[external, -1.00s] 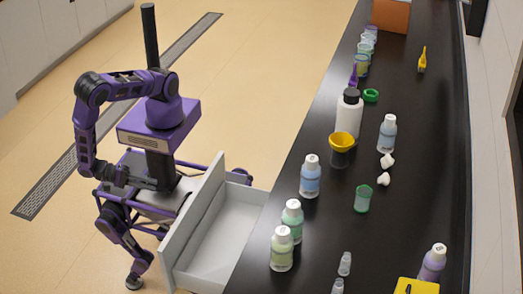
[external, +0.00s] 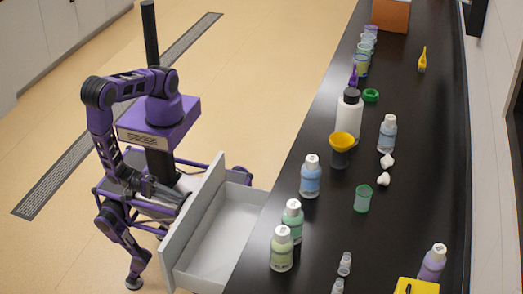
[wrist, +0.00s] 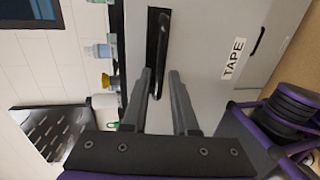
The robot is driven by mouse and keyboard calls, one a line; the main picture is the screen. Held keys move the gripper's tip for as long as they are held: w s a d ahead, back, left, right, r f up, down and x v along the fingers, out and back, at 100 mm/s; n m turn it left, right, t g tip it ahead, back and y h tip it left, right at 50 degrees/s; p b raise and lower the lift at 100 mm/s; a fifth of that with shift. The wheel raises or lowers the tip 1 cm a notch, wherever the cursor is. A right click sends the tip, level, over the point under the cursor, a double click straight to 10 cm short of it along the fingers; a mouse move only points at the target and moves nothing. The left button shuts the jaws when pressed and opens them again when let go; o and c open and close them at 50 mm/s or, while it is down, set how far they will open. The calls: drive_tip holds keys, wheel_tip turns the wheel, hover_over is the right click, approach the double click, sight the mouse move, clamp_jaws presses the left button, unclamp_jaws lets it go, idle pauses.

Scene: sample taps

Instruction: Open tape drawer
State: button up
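A grey drawer stands pulled out from the dark counter, its front panel (external: 193,228) facing my robot and its visible inside (external: 228,232) bare. In the wrist view a grey front labelled TAPE (wrist: 233,58) fills much of the picture, with a dark bar handle (wrist: 161,45) in a black recess. My gripper (wrist: 160,74) is open, its two fingers apart on either side of the handle's near end. Contact with the handle cannot be told. In the external view my gripper (external: 180,197) is close to the outer face of the drawer front, its fingertips hard to make out.
The black counter (external: 330,225) holds several bottles, including a blue one (external: 310,178) and a green-yellow one (external: 281,250) near its edge above the drawer. A yellow funnel (external: 342,141) stands farther back. Another dark handle slot (wrist: 258,40) shows beyond the TAPE label. Open floor lies behind my robot.

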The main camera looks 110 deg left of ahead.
sight(183, 201)
drive_tip(key=shift+x, duration=1.65)
clamp_jaws()
drive_tip(key=shift+s, duration=0.1)
